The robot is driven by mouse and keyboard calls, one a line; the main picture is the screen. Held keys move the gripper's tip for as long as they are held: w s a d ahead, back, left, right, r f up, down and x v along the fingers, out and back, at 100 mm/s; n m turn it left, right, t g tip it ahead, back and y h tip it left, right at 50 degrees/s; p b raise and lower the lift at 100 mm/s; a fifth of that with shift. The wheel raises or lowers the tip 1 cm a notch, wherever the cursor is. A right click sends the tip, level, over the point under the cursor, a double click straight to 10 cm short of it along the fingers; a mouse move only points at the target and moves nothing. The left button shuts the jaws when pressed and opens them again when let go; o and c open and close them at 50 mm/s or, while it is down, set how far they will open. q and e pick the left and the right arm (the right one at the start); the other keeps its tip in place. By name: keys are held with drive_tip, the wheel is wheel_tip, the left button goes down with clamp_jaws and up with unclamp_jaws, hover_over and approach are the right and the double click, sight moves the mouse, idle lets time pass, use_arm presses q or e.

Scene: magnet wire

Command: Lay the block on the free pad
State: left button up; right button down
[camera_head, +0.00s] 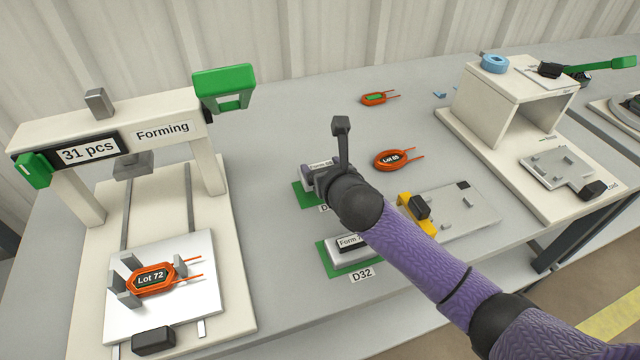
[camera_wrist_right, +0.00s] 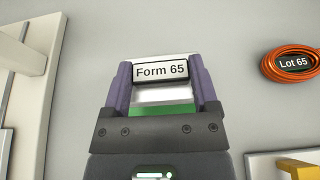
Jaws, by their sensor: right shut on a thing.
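A silver block with a black "Form 65" label (camera_wrist_right: 162,72) is between the purple fingers of my right gripper (camera_wrist_right: 164,88) in the wrist view. In the head view the block (camera_head: 315,165) shows partly behind my right gripper (camera_head: 320,178), at or just above a green pad (camera_head: 303,197). I cannot tell whether the block touches this pad. The pad's label is mostly covered by my arm. A second green pad (camera_head: 327,262), labelled D32, carries another silver block (camera_head: 352,256) with a black form label. My left gripper is not in view.
An orange coil marked Lot 65 (camera_head: 392,160) lies right of my gripper, with a smaller orange coil (camera_head: 374,99) behind. A fixture plate (camera_head: 470,215) with a yellow part stands right. A forming press (camera_head: 160,115) holding the Lot 72 coil (camera_head: 150,279) stands left.

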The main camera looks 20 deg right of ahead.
wheel_tip(320, 180, down, 3)
drive_tip(key=shift+f+b, duration=0.2)
drive_tip(key=shift+b, duration=0.6)
drive_tip(key=shift+r, duration=0.3)
unclamp_jaws()
drive_tip(key=shift+f, duration=0.1)
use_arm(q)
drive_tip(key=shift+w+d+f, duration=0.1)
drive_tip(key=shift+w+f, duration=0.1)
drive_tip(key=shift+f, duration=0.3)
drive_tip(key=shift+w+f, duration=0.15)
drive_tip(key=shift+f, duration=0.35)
